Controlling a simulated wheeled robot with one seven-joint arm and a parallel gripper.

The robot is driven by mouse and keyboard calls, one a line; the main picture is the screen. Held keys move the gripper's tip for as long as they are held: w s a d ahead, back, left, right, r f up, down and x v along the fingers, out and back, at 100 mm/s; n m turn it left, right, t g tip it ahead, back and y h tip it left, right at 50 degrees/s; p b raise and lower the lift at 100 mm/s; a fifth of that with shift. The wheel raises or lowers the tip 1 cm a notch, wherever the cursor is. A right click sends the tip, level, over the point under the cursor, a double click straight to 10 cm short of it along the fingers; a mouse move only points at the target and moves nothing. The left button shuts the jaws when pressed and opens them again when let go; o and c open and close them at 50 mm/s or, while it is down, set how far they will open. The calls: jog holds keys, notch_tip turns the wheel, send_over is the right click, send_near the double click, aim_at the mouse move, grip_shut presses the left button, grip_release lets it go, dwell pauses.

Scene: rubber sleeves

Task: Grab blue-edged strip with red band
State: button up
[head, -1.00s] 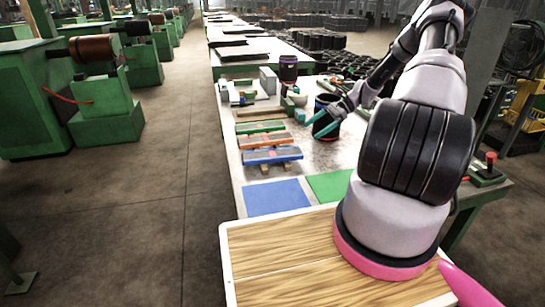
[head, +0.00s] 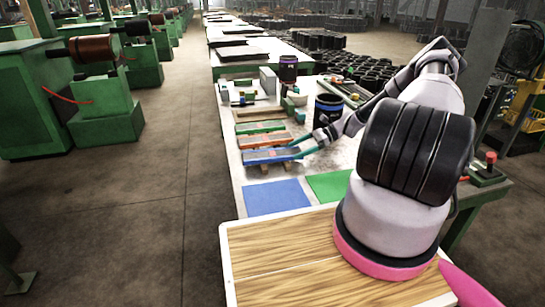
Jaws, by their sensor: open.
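The blue-edged strip (head: 262,156) is a grey-topped strip with a small reddish band near its middle. It lies at the front of a row of strips, raised on small wooden supports. My gripper (head: 297,148) has teal fingers and is at the right end of this strip. The fingers are open, apart from each other, with one nearer the far side and one nearer the front. I cannot tell whether they touch the strip. The strip's right end is partly hidden by the gripper.
An orange-edged strip (head: 258,140) and a green-edged strip (head: 260,127) lie just behind. A dark cylinder (head: 328,109) stands to the right. A blue mat (head: 276,197) and a green mat (head: 328,185) lie in front, clear. Machines stand left across the aisle.

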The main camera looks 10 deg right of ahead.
jog(key=shift+x, duration=1.05)
jog(key=c, duration=1.1)
